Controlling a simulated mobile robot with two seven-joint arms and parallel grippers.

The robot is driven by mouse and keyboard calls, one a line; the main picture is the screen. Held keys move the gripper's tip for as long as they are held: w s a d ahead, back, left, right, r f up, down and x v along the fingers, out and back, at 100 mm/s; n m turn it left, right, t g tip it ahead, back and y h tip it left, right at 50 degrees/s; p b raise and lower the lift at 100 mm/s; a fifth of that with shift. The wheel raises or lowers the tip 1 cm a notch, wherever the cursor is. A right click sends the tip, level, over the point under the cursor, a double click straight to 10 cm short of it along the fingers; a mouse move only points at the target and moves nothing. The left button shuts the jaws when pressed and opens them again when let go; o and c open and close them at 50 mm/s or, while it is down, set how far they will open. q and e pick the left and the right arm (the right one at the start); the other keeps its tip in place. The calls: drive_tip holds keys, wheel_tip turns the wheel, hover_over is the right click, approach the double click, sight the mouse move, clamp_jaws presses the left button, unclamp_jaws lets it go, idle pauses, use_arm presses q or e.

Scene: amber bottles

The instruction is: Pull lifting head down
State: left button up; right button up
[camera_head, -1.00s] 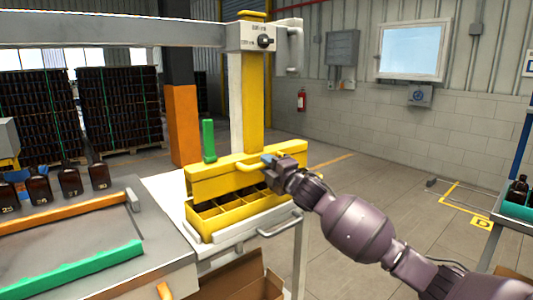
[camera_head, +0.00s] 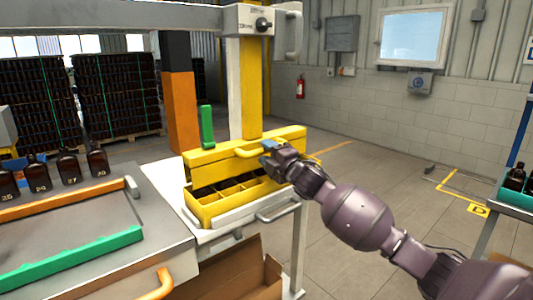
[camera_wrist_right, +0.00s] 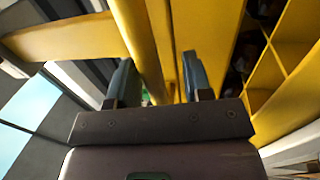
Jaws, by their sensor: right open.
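The lifting head (camera_head: 215,160) is a long yellow box on the yellow column (camera_head: 251,90). It hangs just above a yellow crate (camera_head: 205,212) with open compartments, which stands on a white stand. A curved yellow handle (camera_head: 247,152) sticks out of the head's front. My right gripper (camera_head: 268,147) is at the handle's right end. In the right wrist view, its two blue-grey fingers (camera_wrist_right: 158,82) are open, with a yellow bar (camera_wrist_right: 146,45) running between them. I cannot tell whether either finger touches it. My left gripper is not in view.
Amber bottles (camera_head: 68,166) stand at the left behind a grey tray table (camera_head: 80,220) with orange and green rails. An open cardboard box (camera_head: 235,272) sits under the stand. The floor at the right is mostly clear.

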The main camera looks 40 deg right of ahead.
drive_tip(key=a+v, duration=0.1)
drive_tip(key=v, duration=0.9)
drive_tip(key=shift+s+d+p, duration=0.2)
drive_tip(key=shift+d+p, duration=0.1)
drive_tip(key=shift+d, duration=0.15)
drive_tip(key=s+a+f+m+g, duration=0.2)
drive_tip(key=s+a+f+m, duration=0.15)
drive_tip(key=f, duration=0.35)
drive_tip(key=s+a+f+m+g+h, duration=0.1)
drive_tip(key=s+a+f+m, duration=0.15)
drive_tip(key=f+m, duration=0.4)
drive_tip(key=s+a+f+m+g, duration=0.2)
drive_tip(key=s+f, duration=0.1)
drive_tip(key=f, duration=0.6)
drive_tip(key=s+a+f+m+g, duration=0.2)
drive_tip(key=s+a+f+m, duration=0.1)
drive_tip(key=s+f, duration=0.5)
drive_tip(key=s+a+f+m+g+h, duration=0.1)
drive_tip(key=s+a+f, duration=0.5)
drive_tip(key=s, duration=0.6)
wheel_tip(320, 180, down, 2)
drive_tip(key=shift+m+g, duration=0.6)
drive_tip(key=shift+m, duration=0.3)
